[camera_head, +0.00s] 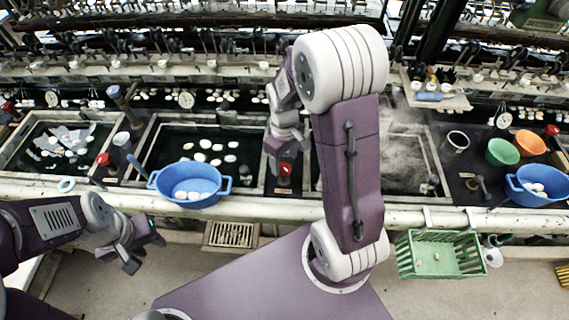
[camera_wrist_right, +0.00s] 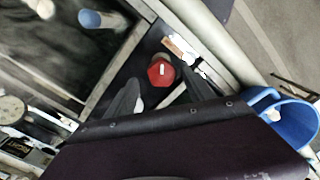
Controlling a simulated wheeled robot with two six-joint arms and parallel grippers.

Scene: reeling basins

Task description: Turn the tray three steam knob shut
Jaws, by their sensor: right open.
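A red steam knob (camera_head: 285,169) stands on the dark panel between the middle basin and the steaming basin. It also shows in the right wrist view (camera_wrist_right: 160,72) with a white mark on top. My right gripper (camera_head: 284,157) is over this knob, pointing down. In the right wrist view its open fingers (camera_wrist_right: 159,80) appear on either side of the knob, with gaps between; I cannot tell how far above it they are. A small label (camera_wrist_right: 180,46) lies beside the knob. My left gripper (camera_head: 146,249) is open and empty in front of the bench at lower left.
Another red knob (camera_head: 103,159) is left of the middle basin (camera_head: 152,139). A blue bowl (camera_head: 190,183) with pale cocoons sits at the bench front, left of my right gripper. A steaming basin (camera_head: 440,185) is to the right. A green crate (camera_head: 440,254) hangs at the front rail.

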